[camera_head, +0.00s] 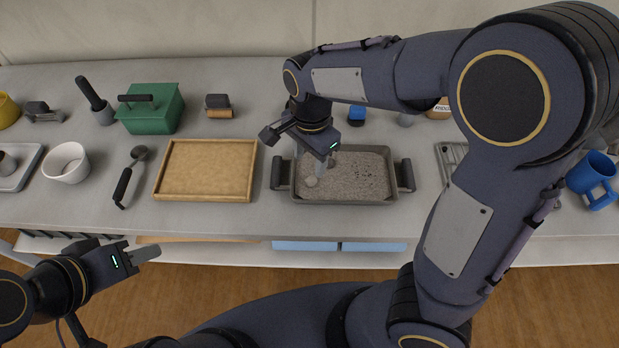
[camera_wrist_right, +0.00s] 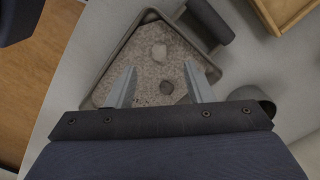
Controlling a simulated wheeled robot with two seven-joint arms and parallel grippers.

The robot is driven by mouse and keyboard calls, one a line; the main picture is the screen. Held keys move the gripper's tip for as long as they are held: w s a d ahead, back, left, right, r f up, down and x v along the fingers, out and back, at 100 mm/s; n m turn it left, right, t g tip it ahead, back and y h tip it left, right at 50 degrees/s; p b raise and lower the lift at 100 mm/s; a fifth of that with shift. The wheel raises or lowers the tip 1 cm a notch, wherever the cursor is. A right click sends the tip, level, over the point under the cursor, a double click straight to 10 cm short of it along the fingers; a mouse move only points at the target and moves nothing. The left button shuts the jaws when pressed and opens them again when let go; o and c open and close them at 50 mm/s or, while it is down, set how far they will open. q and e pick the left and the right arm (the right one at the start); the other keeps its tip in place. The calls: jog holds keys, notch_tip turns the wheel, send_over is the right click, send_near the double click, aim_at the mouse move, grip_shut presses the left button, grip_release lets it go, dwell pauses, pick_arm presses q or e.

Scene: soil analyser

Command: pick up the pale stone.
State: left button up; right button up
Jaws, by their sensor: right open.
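The pale stone (camera_wrist_right: 159,52) lies on the speckled grey soil in the dark tray (camera_wrist_right: 97,88), in the right wrist view. A darker grey stone (camera_wrist_right: 167,88) lies closer to the gripper's base. My right gripper (camera_wrist_right: 160,68) is open above the tray, with one finger on each side of the stones and nothing held. In the head view my right gripper (camera_head: 319,166) reaches down over the left part of the tray (camera_head: 345,201). A small pale lump (camera_head: 312,182) shows beside its fingertips. My left gripper (camera_head: 146,254) hangs in front of the counter; its finger gap is unclear.
A wooden board (camera_head: 205,172) lies left of the tray, with a black-handled scoop (camera_head: 124,184) beyond it. A green box (camera_head: 152,112) stands behind. A wire rack (camera_head: 447,155) and a blue mug (camera_head: 592,178) are right. The tray has raised walls and side handles.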

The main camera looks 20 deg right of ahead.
aim_at(311, 181)
jog(key=shift+w+a+f, duration=0.2)
jog(key=shift+f, duration=0.1)
jog(key=f, duration=0.7)
jog(key=shift+s+d+f, duration=0.1)
jog(key=shift+d+f, duration=0.05)
jog(key=shift+d, duration=0.2)
grip_shut()
